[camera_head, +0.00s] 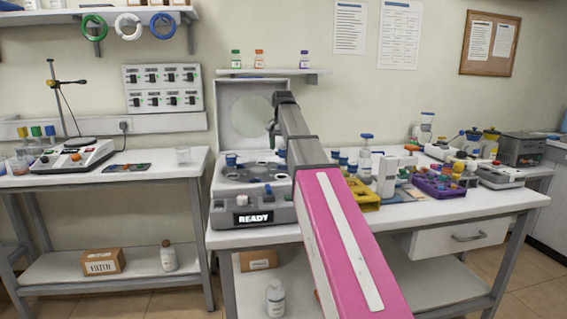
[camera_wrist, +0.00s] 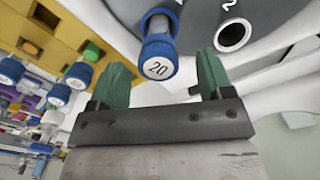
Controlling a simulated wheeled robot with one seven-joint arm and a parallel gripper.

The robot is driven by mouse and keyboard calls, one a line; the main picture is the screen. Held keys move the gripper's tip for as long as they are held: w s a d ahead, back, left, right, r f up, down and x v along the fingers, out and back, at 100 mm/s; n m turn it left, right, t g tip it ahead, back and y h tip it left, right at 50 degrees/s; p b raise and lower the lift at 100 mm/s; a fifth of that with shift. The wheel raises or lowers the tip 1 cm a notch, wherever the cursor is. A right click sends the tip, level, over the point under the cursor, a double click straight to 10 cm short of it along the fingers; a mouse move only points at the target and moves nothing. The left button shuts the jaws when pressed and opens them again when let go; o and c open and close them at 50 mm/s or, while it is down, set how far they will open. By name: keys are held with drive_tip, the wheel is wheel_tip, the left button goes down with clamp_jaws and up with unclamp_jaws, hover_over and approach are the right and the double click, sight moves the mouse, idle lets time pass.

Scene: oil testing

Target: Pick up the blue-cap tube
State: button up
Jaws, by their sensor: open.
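A blue-cap tube (camera_wrist: 159,58) marked "20" shows in the wrist view, standing out of a numbered grey rotor of the centrifuge. Its lower part is hidden. An empty hole (camera_wrist: 235,35) marked "2" is beside it. My gripper (camera_wrist: 162,74) is open, its green fingers to the left and right of the cap with gaps on both sides. In the head view the centrifuge (camera_head: 252,216) has its lid up and its display reads "READY". A blue cap (camera_head: 231,159) shows at its left; my arm hides part of its right side.
A yellow rack (camera_head: 369,200) stands right of the centrifuge; in the wrist view, more blue-cap tubes (camera_wrist: 78,75) are at the left. A purple rack (camera_head: 440,188) and bottles stand farther right. The raised lid (camera_head: 243,112) is behind my arm.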

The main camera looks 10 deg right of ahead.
sight(283, 157)
wheel_tip(283, 157, down, 5)
drive_tip(key=shift+d+f, duration=0.1)
drive_tip(key=c, duration=1)
